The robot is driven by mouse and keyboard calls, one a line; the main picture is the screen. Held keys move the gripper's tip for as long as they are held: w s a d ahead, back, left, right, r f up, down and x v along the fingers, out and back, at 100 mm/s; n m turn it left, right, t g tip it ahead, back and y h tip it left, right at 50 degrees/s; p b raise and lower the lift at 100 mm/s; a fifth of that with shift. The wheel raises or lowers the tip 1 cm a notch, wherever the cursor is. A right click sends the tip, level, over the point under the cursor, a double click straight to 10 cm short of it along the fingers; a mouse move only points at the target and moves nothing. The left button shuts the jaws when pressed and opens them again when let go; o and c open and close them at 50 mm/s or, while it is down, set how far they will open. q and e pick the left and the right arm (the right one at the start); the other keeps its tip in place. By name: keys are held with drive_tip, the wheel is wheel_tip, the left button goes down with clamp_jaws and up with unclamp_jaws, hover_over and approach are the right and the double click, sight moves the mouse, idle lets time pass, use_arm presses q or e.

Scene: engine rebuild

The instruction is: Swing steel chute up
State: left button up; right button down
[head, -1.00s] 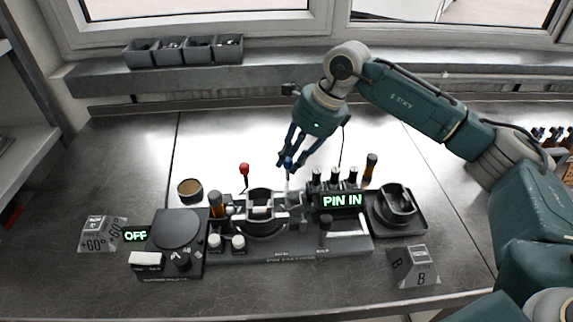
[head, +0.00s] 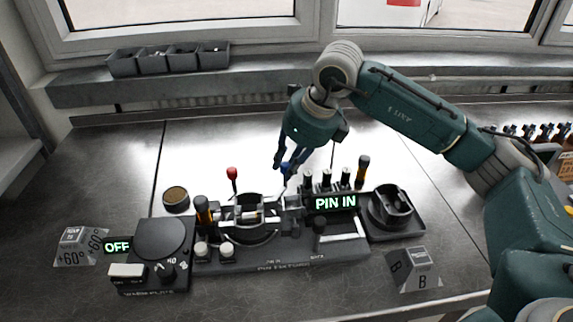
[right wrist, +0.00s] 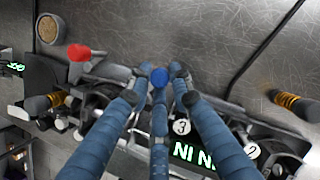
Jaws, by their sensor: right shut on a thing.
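My right gripper (head: 284,168) is over the middle of the dark pin fixture (head: 280,257), fingers pointing down. Its fingers are shut on a blue knob, which shows between the blue-sleeved fingers in the right wrist view (right wrist: 160,77). Below the knob a grey steel piece (head: 291,212), which looks like the chute, stands beside the ring-shaped cradle with a bright pin across it (head: 250,219). The fingers hide part of the link between knob and chute, and I cannot tell the chute's exact angle. My left gripper is not in the head view.
A red-topped lever (head: 232,174) stands left of the gripper. The "PIN IN" display (head: 335,203) and several black posts are close on the right. A dark hot plate (head: 160,240) reads "OFF". A tray with a round part (head: 391,207) is at right. The bench behind is clear.

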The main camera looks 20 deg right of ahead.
drive_tip(key=shift+w+d+r, duration=0.1)
drive_tip(key=shift+w+r, duration=0.15)
drive_tip(key=shift+r, duration=0.15)
drive_tip(key=c, duration=1.8)
unclamp_jaws()
drive_tip(key=shift+o, duration=1.1)
drive_tip(key=shift+s+f, duration=0.1)
drive_tip(key=shift+f, duration=0.1)
drive_tip(key=v, duration=1.2)
drive_tip(key=shift+s, duration=0.15)
